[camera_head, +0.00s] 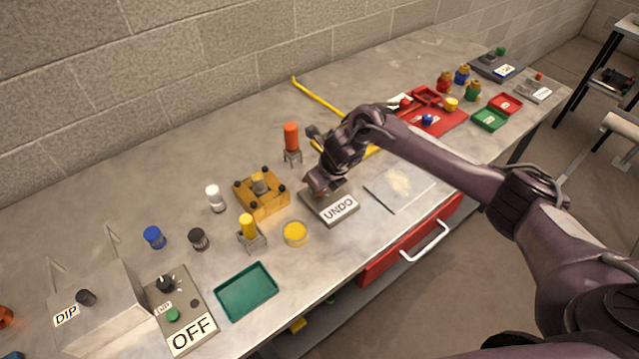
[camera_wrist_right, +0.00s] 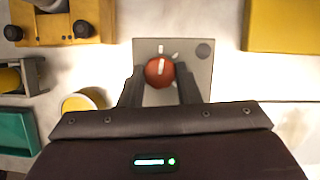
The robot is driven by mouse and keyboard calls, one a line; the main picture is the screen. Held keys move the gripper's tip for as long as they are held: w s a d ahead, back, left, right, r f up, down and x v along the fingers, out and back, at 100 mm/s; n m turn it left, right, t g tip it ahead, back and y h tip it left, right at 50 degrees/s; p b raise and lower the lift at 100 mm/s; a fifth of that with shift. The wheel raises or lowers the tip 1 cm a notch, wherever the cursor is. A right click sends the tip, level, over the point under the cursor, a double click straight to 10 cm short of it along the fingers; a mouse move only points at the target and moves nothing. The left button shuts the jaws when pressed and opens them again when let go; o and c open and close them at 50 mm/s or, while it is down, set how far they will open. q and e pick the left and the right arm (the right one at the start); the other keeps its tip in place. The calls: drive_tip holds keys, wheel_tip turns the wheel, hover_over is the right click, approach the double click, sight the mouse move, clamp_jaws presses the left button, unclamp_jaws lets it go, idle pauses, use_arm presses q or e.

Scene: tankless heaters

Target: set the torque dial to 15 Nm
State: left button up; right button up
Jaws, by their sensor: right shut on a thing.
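The red dial (camera_wrist_right: 159,72) sits on a grey plate (camera_wrist_right: 144,50) in the right wrist view. A white line on its face points nearly straight up in that view, with a pale mark just above it. My right gripper (camera_wrist_right: 159,80) has one finger on each side of the dial and is shut on it. In the head view my right gripper (camera_head: 325,182) is down over the grey panel (camera_head: 318,207), whose front label reads UNDO, and hides the dial. No readable Nm figures show. My left gripper is not in view.
A wooden block fixture (camera_head: 262,203), a yellow disc (camera_head: 295,233) and a small yellow-topped stand (camera_head: 248,228) are left of the panel. An orange cylinder (camera_head: 291,137) stands behind it. A flat pale plate (camera_head: 405,184) lies to its right. A green tray (camera_head: 246,291) is nearer the front.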

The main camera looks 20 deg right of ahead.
drive_tip(key=m, duration=0.1)
drive_tip(key=m+h, duration=0.1)
drive_tip(key=shift+a+r+m+t+p, duration=0.15)
drive_tip(key=shift+m+t+p, duration=0.15)
drive_tip(key=shift+m, duration=0.1)
drive_tip(key=m+p, duration=0.1)
drive_tip(key=m+h, duration=0.1)
drive_tip(key=m, duration=0.1)
drive_tip(key=shift+a+r+m+p, duration=0.1)
drive_tip(key=shift+a+m+p, duration=0.05)
drive_tip(key=shift+m+p, duration=0.2)
drive_tip(key=m+h+p, duration=0.1)
drive_tip(key=m+p, duration=0.1)
drive_tip(key=m+g+h+p, duration=0.1)
drive_tip(key=m, duration=0.2)
drive_tip(key=shift+a+p, duration=0.15)
drive_tip(key=shift+p, duration=0.25)
drive_tip(key=shift+w+a+m+g+h+p, duration=0.1)
drive_tip(key=shift+m+g+h+p, duration=0.3)
drive_tip(key=shift+m, duration=0.65)
drive_tip(key=shift+w+m+g+h+p, duration=0.1)
drive_tip(key=shift+m+h+p, duration=0.2)
drive_tip(key=shift+m+p, duration=0.5)
drive_tip(key=shift+m, duration=0.4)
drive_tip(key=o, duration=1)
drive_tip(key=shift+f, duration=0.2)
